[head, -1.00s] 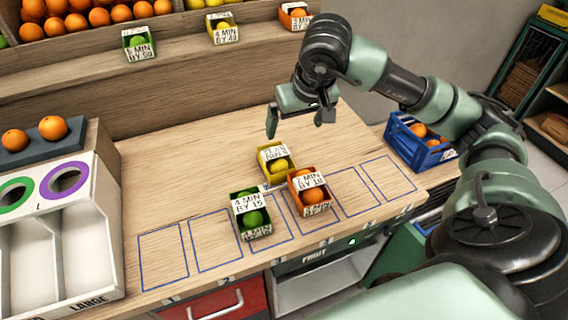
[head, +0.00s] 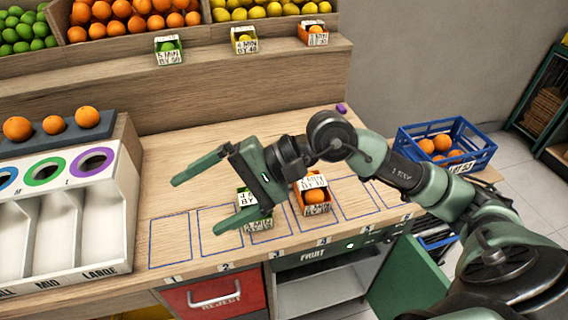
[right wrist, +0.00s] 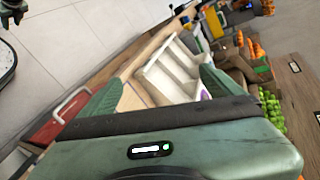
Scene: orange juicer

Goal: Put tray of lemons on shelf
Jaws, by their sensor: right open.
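The lemon tray that stood on the counter does not show now; my right gripper and forearm cover that area. My right gripper (head: 200,204) is open with its fingers spread above the counter, pointing left, in front of the green tray (head: 262,222). It shows open and empty in the right wrist view (right wrist: 155,92). The wooden shelf (head: 210,75) at the back bears a green tray (head: 168,57), a yellow tray with lemons (head: 244,47) and an orange tray (head: 313,40). A dark part at the top left of the right wrist view may be my left gripper.
An orange tray with fruit (head: 316,209) stands on the counter (head: 170,150) among blue outlined slots. A blue crate of oranges (head: 455,160) is at the right. The white sorter (head: 65,215) stands at the left. The back counter is mostly clear.

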